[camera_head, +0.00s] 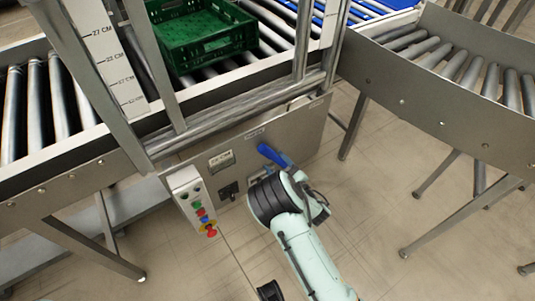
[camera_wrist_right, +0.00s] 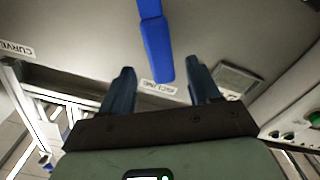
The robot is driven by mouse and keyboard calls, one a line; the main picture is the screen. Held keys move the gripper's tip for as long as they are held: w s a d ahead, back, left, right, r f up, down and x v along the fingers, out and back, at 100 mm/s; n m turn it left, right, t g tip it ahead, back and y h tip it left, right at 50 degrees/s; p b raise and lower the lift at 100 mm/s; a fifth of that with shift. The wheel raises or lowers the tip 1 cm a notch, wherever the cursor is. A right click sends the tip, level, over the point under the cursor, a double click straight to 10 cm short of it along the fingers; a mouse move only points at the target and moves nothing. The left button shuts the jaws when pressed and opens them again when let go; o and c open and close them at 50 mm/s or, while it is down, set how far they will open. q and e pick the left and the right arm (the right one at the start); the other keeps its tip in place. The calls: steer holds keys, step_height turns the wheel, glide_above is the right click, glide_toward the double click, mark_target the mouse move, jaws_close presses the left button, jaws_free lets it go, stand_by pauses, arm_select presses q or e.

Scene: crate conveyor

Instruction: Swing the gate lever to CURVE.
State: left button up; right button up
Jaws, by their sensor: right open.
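The blue gate lever (camera_head: 272,155) is on the grey front panel below the conveyor. Its free end points up and left in the head view, close to a small white label (camera_head: 254,133). In the right wrist view the lever (camera_wrist_right: 156,45) hangs down with its end by a label too blurred to read; the CURVE label (camera_wrist_right: 15,48) is well to the left. My right gripper (camera_head: 284,165) is at the lever, its fingers partly hidden by the wrist. In the wrist view the gripper (camera_wrist_right: 161,86) is open, with the lever's end between and beyond its fingers; contact cannot be told.
A control box (camera_head: 197,200) with coloured buttons sits left of the lever on the panel. A green crate (camera_head: 205,45) stands on the rollers behind the metal frame posts. A curved roller conveyor (camera_head: 430,95) is on the right, with open floor between.

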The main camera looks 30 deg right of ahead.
mark_target(269, 154)
steer(key=w, duration=0.5)
steer(key=shift+w+a+b, duration=0.2)
steer(key=shift+w+b, duration=0.15)
steer(key=shift+b, duration=0.05)
jaws_close()
